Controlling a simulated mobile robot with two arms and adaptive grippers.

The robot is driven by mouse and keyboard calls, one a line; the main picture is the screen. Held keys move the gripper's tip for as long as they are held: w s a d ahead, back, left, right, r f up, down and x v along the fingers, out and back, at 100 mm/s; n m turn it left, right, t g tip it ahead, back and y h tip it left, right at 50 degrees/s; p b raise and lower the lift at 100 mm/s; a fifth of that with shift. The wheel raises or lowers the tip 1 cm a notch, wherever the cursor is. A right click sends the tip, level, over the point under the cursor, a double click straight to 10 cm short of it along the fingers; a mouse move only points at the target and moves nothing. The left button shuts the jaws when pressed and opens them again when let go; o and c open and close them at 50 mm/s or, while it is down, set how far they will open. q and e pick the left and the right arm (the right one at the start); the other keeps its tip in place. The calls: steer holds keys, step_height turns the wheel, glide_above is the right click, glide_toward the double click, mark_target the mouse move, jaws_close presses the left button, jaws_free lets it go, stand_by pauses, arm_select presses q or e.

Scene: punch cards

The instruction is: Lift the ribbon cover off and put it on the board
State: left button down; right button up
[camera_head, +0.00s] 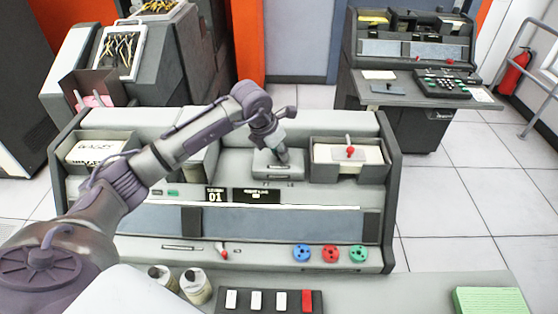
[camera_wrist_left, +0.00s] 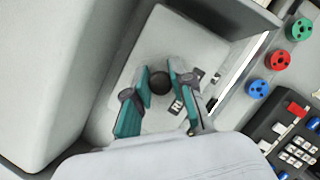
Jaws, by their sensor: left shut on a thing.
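The ribbon cover (camera_head: 268,170) is a pale grey plate in a recess on top of the keypunch machine, left of the card hopper. In the left wrist view the cover (camera_wrist_left: 180,48) has a dark round knob (camera_wrist_left: 160,83) and a partly hidden label beginning "RI". My left gripper (camera_head: 283,156) is over the cover; in the wrist view its teal fingers (camera_wrist_left: 160,78) are shut on the knob from both sides. Whether the cover is raised at all, I cannot tell. Which surface is the board is unclear. My right gripper is not in view.
The card hopper (camera_head: 375,172) has a red-knobbed part inside. Blue, red and green knobs (camera_head: 330,253) line the machine's front. A row of switches (camera_head: 270,300) and a green card stack (camera_head: 490,300) lie on the front desk. Another machine (camera_head: 415,47) stands at the back right.

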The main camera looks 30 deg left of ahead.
arm_select(q)
steer(key=shift+r, duration=0.35)
step_height(320, 180, up, 9)
steer(key=shift+f+b, duration=0.15)
steer(key=shift+b, duration=0.85)
step_height(320, 180, up, 5)
steer(key=p, duration=0.2)
steer(key=shift+f+p, duration=0.2)
steer(key=shift+p, duration=0.15)
